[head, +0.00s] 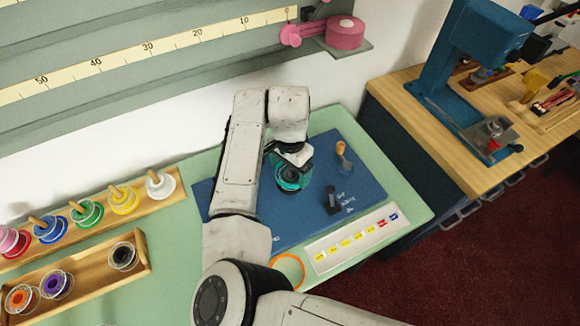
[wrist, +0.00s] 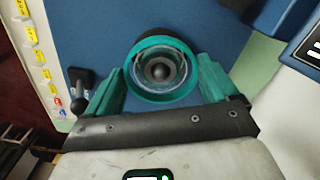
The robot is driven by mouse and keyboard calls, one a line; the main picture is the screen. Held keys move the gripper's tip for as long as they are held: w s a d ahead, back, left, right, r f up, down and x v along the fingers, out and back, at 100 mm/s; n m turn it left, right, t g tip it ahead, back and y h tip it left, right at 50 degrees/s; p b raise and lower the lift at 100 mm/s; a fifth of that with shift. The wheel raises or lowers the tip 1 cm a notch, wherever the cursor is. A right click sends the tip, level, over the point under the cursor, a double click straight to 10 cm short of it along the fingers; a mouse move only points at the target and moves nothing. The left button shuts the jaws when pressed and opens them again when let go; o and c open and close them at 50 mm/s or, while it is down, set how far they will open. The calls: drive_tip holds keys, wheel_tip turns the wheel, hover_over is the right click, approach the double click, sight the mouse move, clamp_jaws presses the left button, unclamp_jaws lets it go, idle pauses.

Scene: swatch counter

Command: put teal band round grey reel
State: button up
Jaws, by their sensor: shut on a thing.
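My gripper (head: 294,164) points down over the blue mat and is shut on the teal band (wrist: 158,97). The band is a teal ring between the two teal-green fingers in the wrist view; it also shows under my gripper in the head view (head: 289,183). Inside the ring, in line with it, is the grey reel (wrist: 161,71), with a clear disc and a dark centre knob. A dark rim shows beyond the ring's far edge. I cannot tell whether the band is round the reel or just above it.
On the blue mat (head: 310,222) stand a black clamp (head: 332,201) and an orange-handled tool (head: 341,149), right of my gripper. An orange ring (head: 288,271) lies near the front. Wooden racks of coloured spools (head: 87,213) stand left. A labelled strip (head: 350,240) lies front right.

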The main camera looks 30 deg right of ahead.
drive_tip(key=shift+f, duration=0.35)
idle(0.3)
drive_tip(key=o, duration=0.8)
drive_tip(key=shift+r, duration=0.1)
wheel_tip(320, 180, up, 7)
drive_tip(key=p, duration=0.6)
idle(0.6)
